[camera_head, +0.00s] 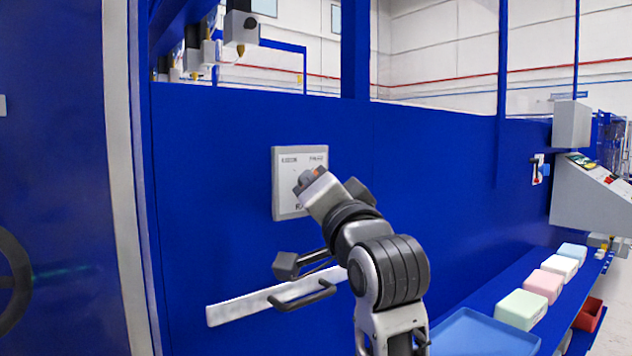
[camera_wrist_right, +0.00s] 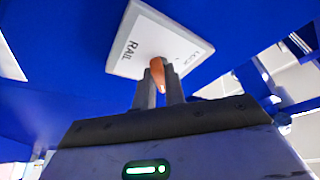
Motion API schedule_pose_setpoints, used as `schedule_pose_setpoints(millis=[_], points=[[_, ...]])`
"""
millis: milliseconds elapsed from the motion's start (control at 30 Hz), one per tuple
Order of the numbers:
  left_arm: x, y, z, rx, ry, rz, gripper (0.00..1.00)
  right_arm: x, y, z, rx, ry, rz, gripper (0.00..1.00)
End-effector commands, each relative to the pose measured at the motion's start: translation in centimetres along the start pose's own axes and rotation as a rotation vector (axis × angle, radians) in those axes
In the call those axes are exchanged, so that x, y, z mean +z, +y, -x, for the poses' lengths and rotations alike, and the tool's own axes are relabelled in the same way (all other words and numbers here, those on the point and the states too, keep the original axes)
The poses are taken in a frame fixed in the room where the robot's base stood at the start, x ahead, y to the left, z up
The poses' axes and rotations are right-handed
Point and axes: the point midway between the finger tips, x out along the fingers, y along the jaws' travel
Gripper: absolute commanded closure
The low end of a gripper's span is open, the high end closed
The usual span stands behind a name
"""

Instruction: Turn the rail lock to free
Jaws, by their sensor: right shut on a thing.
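The rail lock is a light grey plate (camera_head: 286,165) on the blue panel, with printed labels, partly hidden by my right gripper. In the right wrist view the plate (camera_wrist_right: 127,62) shows the word RAIL and a small orange-red lever (camera_wrist_right: 158,74) standing out from it. My right gripper (camera_wrist_right: 159,86) is shut on this lever, one finger on each side. In the head view my right gripper (camera_head: 309,180) covers most of the lever, and a bit of orange-red shows beside it. Which label the lever points to cannot be told. My left gripper is not in view.
Below the plate, a white rail (camera_head: 236,311) with a black handle (camera_head: 305,296) and a dark block (camera_head: 285,266) juts from the panel. Coloured foam blocks (camera_head: 522,309) and a blue tray (camera_head: 475,335) are on the bench at right. A grey console (camera_head: 592,200) stands farther right.

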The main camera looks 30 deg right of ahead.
Motion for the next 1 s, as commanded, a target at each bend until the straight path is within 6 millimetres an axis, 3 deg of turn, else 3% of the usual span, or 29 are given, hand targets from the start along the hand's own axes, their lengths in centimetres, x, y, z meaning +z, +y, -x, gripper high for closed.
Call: schedule_pose_setpoints(millis=[367, 400, 467, 800, 1000], points=[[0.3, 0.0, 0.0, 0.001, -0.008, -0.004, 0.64, -0.1, 0.0, 0.0, 0.002, 0.004, -0.007, 1.00], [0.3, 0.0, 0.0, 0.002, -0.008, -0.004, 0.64, -0.1, 0.0, 0.0, 0.002, 0.004, -0.007, 0.83], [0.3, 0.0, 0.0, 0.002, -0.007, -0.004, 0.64, -0.1, 0.0, 0.0, 0.002, 0.004, -0.006, 0.66], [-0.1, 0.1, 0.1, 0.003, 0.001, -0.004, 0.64, 0.0, 0.0, 0.3, 0.001, 0.002, -0.005, 0.66], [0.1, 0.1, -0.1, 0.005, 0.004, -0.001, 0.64, 0.0, 0.1, 3.0, -0.001, 0.003, -0.007, 0.66]])
